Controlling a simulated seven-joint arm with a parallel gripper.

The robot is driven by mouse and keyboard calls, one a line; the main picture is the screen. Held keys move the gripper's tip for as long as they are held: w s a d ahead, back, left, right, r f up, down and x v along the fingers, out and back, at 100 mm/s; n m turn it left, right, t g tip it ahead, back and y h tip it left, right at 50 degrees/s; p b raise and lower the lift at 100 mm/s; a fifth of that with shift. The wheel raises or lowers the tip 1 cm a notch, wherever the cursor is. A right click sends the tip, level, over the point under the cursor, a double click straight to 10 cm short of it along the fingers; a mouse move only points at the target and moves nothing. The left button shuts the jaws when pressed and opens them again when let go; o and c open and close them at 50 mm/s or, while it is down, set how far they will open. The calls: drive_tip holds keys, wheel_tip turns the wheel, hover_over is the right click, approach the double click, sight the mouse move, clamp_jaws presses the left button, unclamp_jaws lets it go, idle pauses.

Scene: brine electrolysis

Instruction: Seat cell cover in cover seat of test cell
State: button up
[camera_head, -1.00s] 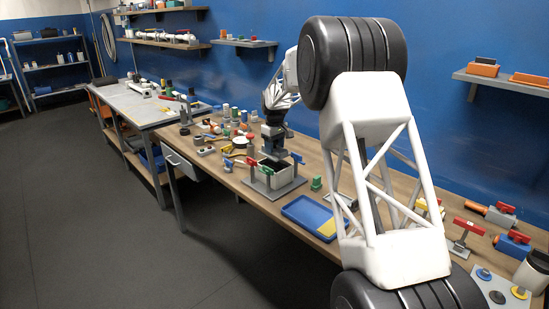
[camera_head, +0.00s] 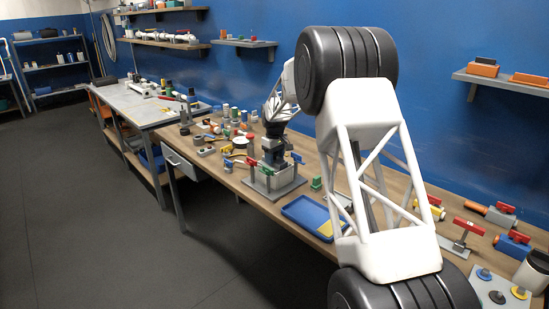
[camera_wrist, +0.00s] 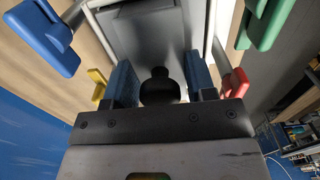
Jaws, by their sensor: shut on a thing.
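The test cell is a grey box-like fixture (camera_head: 284,184) on the wooden bench in the head view. My gripper (camera_head: 272,163) is directly over it, low down at its top. In the wrist view my gripper (camera_wrist: 160,80) has its two blue-padded fingers on either side of a black knob, shut on it. The knob belongs to the cell cover, a dark grey plate (camera_wrist: 150,35) lying beyond the fingers. The cover lies between light frame edges; whether it touches the seat cannot be told. My gripper hides most of the cell opening in the head view.
Coloured clamp handles stand close around the cell: blue (camera_wrist: 48,35), yellow (camera_wrist: 97,85), red (camera_wrist: 236,83) and green (camera_wrist: 268,22). A blue tray (camera_head: 309,215) lies to the right. Small parts crowd the bench behind and left.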

drive_tip(key=shift+f, duration=0.1)
drive_tip(key=o, duration=1)
wheel_tip(320, 180, up, 12)
drive_tip(key=shift+r, duration=0.1)
idle(0.7)
